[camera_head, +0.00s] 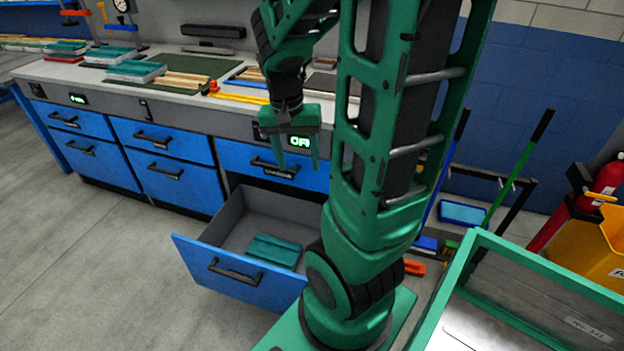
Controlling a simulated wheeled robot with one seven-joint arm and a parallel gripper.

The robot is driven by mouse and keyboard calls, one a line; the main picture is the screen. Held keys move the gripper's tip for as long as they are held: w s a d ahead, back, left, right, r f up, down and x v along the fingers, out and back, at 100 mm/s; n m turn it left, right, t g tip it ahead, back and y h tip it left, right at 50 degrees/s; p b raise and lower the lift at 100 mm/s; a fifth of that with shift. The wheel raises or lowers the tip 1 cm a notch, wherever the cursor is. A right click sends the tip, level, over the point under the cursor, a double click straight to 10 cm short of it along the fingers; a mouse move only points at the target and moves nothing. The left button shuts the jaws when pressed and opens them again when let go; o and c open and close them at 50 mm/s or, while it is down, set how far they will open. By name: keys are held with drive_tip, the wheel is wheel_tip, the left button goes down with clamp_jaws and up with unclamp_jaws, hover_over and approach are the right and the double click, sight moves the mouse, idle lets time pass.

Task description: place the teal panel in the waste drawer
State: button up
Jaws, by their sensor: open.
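A teal panel (273,250) lies flat inside the pulled-out lower drawer (240,211), towards its front right. The drawer has grey walls and a blue front with a black handle. My gripper (297,167) is open and empty, pointing down above the back of the drawer, in front of the blue cabinet face. It is well apart from the teal panel. My arm hides the right side of the drawer. More teal panels (136,71) lie stacked on the workbench at the upper left.
The workbench (60,72) carries wooden strips (184,80), a green mat (200,66) and tools. Other blue drawers are shut. The floor at left is clear.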

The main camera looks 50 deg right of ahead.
drive_tip(key=s+a+r+n+y, duration=0.1)
drive_tip(key=s+a+r+n, duration=0.1)
drive_tip(key=s, duration=0.3)
drive_tip(key=s+a+r+n, duration=0.2)
drive_tip(key=s+a+n, duration=0.1)
drive_tip(key=s+a, duration=0.2)
drive_tip(key=shift+s+y, duration=0.4)
drive_tip(key=shift+s, duration=0.2)
drive_tip(key=shift+w+f, duration=0.2)
drive_tip(key=shift+w, duration=0.55)
drive_tip(key=shift+c, duration=0.6)
